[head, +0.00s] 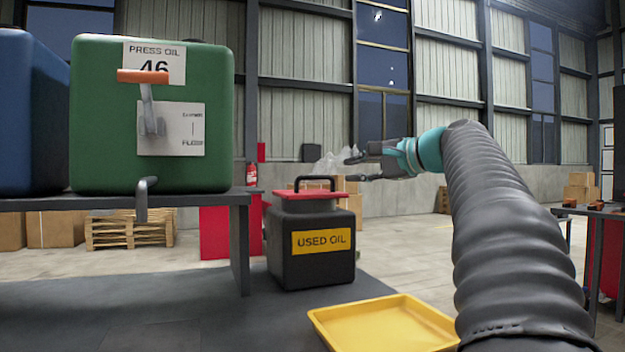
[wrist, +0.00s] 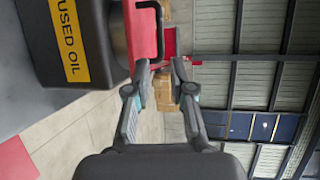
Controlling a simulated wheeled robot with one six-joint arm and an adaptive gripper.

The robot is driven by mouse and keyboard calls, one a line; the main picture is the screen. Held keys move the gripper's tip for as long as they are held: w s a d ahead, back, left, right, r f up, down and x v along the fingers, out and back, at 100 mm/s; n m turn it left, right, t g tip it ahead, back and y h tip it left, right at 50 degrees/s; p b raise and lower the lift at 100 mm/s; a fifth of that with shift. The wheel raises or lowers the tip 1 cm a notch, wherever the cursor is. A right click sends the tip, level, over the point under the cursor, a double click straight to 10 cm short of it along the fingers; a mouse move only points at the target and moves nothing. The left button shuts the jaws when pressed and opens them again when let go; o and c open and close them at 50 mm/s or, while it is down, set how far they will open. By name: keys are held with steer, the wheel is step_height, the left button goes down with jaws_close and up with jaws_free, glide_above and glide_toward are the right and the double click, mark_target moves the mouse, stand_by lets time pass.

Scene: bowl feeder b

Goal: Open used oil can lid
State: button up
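The black used oil can (head: 312,268) with a yellow USED OIL label stands on the dark table. Its red lid (head: 296,195) sits closed on top, with a black handle (head: 315,179) upright on it. My gripper (head: 352,168) is open and empty, just right of the handle and slightly above the lid, with its fingers pointing left. In the wrist view, the picture is turned sideways. The can (wrist: 80,45), the red lid (wrist: 143,35) and the black handle (wrist: 159,25) show at the top, beyond my open fingertips (wrist: 160,66). I see no clear contact.
A yellow tray (head: 325,317) lies on the table in front of the can. A green press oil tank (head: 90,120) with a tap stands on a raised shelf (head: 215,198) at left, beside a blue tank (head: 30,110). The space above the can is clear.

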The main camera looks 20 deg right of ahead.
mark_target(317, 177)
steer(key=x, duration=1.2)
steer(key=shift+w+a+f, duration=0.1)
steer(key=shift+w, duration=0.1)
jaws_close()
